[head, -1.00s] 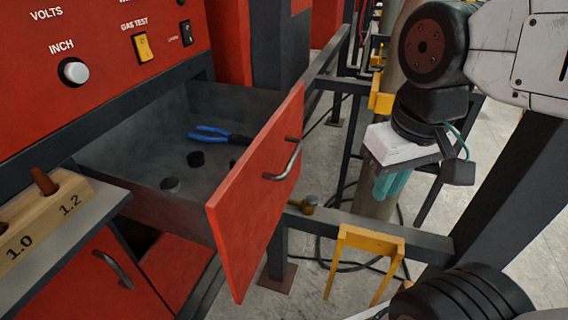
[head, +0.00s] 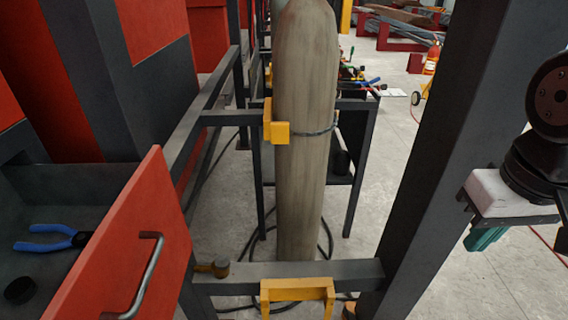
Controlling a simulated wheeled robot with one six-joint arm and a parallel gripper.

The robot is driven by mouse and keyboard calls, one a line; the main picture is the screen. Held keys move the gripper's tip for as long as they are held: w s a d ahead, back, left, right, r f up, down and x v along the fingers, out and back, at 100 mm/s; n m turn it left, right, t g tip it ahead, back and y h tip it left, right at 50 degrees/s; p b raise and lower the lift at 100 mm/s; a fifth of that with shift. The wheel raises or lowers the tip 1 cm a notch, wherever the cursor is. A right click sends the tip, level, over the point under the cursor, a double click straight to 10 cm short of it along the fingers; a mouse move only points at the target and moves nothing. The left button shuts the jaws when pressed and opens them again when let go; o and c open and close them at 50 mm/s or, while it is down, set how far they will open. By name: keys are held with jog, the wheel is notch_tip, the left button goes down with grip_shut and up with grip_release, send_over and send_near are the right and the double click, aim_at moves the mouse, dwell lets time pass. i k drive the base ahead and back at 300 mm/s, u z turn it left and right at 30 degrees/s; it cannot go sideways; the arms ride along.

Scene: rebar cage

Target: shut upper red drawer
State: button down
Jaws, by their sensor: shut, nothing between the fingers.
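The upper red drawer stands pulled out at the lower left of the head view, with its red front (head: 128,240) and curved metal handle (head: 146,278) facing right. Inside it lie blue-handled pliers (head: 52,240) and a dark round piece (head: 20,289). My gripper (head: 484,238) is at the far right, pointing down, with teal fingers that are shut and hold nothing. It is well apart from the drawer, with a dark post between them. The drawer's left part is cut off by the frame edge.
A tall grey gas cylinder (head: 305,110) stands in the middle behind a low dark rail (head: 290,272) with a yellow bracket (head: 298,290). A thick dark slanted post (head: 437,130) rises in front of my gripper's left side. Open concrete floor (head: 520,285) lies at the right.

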aim_at(134, 264)
jog(key=z, duration=1.1)
jog(key=k, duration=0.15)
jog(key=u, duration=2.35)
